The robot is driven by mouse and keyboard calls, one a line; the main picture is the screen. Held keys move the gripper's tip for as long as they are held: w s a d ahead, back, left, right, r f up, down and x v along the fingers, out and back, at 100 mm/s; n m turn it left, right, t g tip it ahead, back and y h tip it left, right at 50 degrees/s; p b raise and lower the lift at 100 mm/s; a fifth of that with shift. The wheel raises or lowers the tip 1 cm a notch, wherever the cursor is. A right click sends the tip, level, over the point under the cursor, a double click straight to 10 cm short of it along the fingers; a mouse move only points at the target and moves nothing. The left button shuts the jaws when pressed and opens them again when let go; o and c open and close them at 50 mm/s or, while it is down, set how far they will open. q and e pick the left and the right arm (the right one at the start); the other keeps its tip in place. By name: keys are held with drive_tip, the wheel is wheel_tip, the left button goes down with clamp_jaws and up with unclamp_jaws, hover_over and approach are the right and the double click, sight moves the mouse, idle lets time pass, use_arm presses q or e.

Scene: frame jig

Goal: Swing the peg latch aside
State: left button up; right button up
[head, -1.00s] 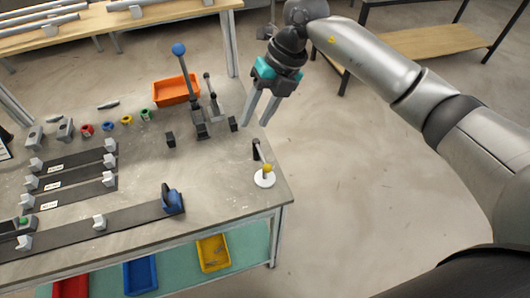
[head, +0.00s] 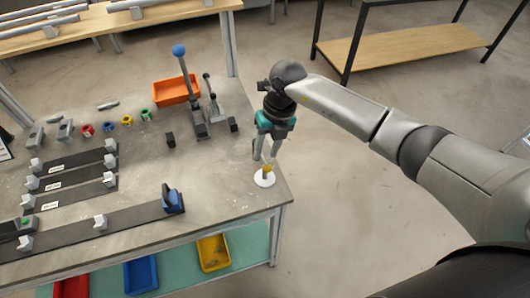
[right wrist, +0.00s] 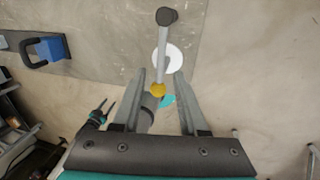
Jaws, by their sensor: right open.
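The peg latch stands at the table's right front corner, with a round white base (head: 264,180) and a yellow knob (head: 267,168). In the right wrist view a pale rod runs from a dark cap (right wrist: 167,16) to the yellow knob (right wrist: 158,90), passing over the white disc (right wrist: 174,57). My right gripper (head: 266,158) points down just above the latch and partly hides it. Its fingers are apart, and in the right wrist view the knob shows between the open fingers (right wrist: 159,74). I cannot tell whether either finger touches it. I see no left gripper in the head view.
A blue clamp (head: 172,200) sits on a dark strip to the left. A blue-knobbed lever (head: 180,50) and an orange bin (head: 172,92) stand farther back. Small dark blocks (head: 233,125) are near the lever. Open floor lies right of the table (head: 277,200).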

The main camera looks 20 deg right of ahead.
drive_tip(key=shift+a+f, duration=0.2)
drive_tip(key=shift+f, duration=0.75)
clamp_jaws()
idle(0.8)
